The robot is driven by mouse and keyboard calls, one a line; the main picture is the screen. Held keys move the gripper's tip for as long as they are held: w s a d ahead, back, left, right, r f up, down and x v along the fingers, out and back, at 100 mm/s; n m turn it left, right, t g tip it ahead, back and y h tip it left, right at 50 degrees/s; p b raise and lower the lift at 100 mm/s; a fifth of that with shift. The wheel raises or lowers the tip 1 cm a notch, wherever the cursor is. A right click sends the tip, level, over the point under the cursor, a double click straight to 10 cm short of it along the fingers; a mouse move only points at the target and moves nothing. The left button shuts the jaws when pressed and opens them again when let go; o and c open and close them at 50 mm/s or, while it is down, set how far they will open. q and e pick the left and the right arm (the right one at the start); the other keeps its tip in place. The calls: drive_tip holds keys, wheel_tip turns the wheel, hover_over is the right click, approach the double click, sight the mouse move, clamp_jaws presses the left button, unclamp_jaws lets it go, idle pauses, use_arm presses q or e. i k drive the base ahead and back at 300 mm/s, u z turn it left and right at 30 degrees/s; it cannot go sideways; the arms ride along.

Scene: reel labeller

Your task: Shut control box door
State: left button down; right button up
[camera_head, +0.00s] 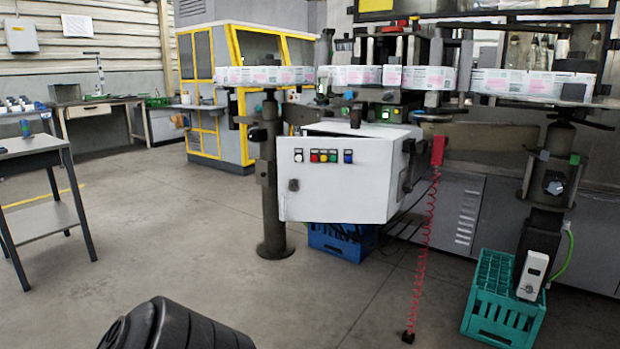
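The control box (402,178) is a pale grey cabinet mounted on the reel labeller, near the middle of the view. The inside of the box is hidden. Neither of my grippers is in view.
A dark post (272,190) stands just left behind the door. A blue crate (343,241) sits under the box. A red coiled cable (424,250) hangs to its right. A teal crate (503,298) stands at right.

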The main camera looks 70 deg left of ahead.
sight(331, 189)
drive_tip(key=u, duration=0.7)
drive_tip(key=i, duration=0.6)
drive_tip(key=u, duration=0.55)
